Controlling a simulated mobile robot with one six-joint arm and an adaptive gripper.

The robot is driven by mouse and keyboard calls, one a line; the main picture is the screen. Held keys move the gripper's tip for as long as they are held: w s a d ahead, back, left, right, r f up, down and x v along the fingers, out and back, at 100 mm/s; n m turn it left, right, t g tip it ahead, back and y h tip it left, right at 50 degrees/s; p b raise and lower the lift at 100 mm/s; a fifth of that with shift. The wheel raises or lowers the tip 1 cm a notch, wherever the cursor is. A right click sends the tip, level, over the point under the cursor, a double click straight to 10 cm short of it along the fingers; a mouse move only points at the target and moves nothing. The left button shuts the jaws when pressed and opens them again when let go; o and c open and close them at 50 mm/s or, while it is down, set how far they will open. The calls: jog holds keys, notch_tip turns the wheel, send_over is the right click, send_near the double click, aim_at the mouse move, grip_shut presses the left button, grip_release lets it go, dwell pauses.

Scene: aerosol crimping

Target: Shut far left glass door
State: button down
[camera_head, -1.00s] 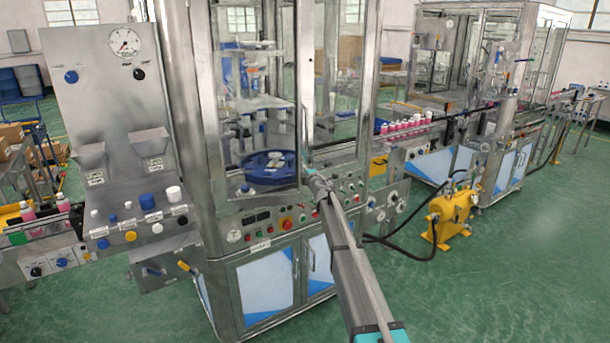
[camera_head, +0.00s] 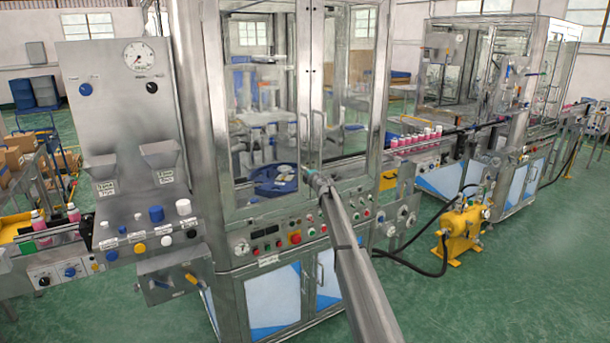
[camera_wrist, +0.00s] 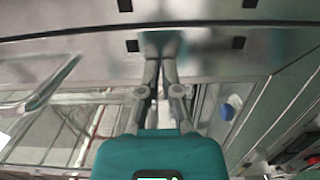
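The tall metal machine in the middle of the head view has two framed glass doors side by side. The left glass door (camera_head: 258,110) stands at or very near flush with the right glass door (camera_head: 345,90); a small gap cannot be ruled out. My arm reaches up from below, and my gripper (camera_head: 312,176) is at the middle seam, low on the doors. In the wrist view, my gripper (camera_wrist: 160,62) has its two fingers close together, tips at or against a shiny metal frame (camera_wrist: 85,55). Nothing shows between them. Contact is unclear.
A control panel with buttons (camera_head: 295,237) lies just below the doors. A blue round turntable (camera_head: 275,180) shows behind the left glass. A metal gauge panel (camera_head: 110,100) stands at left. A yellow pump (camera_head: 465,232) with hoses sits on the green floor at right.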

jog(key=shift+w+a+r, duration=0.15)
jog(key=shift+w+a, duration=0.05)
jog(key=shift+w, duration=0.15)
jog(key=shift+s, duration=0.1)
jog(key=s+d, duration=0.5)
jog(key=d, duration=0.7)
jog(key=shift+s+d, duration=0.25)
jog(key=shift+s, duration=0.1)
